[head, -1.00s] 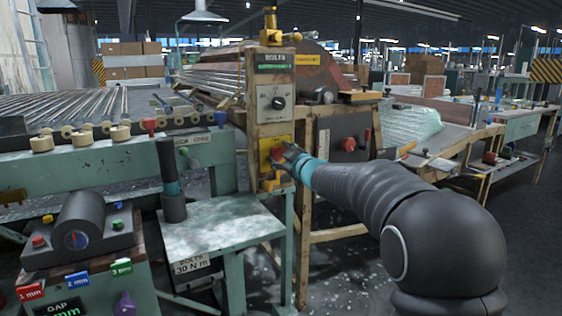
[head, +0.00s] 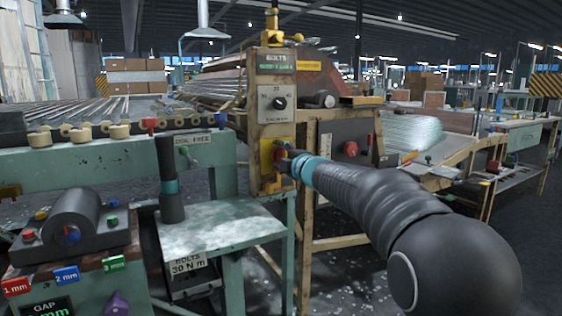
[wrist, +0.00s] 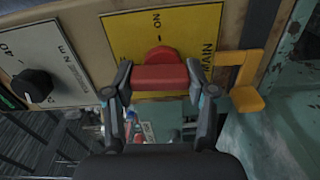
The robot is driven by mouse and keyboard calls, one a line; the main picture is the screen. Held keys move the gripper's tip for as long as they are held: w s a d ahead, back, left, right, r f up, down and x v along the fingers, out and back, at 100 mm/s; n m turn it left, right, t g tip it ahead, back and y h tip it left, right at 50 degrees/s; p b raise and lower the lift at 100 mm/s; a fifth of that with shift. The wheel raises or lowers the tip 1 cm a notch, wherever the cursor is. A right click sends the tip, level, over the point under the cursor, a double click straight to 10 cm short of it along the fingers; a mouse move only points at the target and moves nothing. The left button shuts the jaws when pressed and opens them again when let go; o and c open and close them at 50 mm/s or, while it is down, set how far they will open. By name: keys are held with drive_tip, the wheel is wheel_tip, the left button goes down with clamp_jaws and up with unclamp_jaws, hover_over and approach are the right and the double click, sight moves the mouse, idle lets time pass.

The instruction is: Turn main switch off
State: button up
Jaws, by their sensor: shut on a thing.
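The main switch is a red handle (wrist: 160,76) on a yellow plate (wrist: 190,30) marked ON and MAIN in the wrist view. My gripper (wrist: 160,82) is shut on the handle, with one finger at each end of it. The handle lies across the wrist picture, its round red hub just above it. In the head view the yellow plate (head: 266,150) is low on the beige control post, and my gripper (head: 284,160) reaches it from the right, hiding most of the handle.
A black knob (wrist: 32,86) sits on a pale plate beside the yellow one. A yellow bracket (wrist: 246,80) sticks out close to my finger. A green table (head: 215,225) with a dark upright cylinder (head: 170,180) stands left of the post. A red knob (head: 350,149) is to the right.

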drive_tip(key=shift+n, duration=0.5)
drive_tip(key=o, duration=1.2)
drive_tip(key=shift+c, duration=0.2)
drive_tip(key=v, duration=1.2)
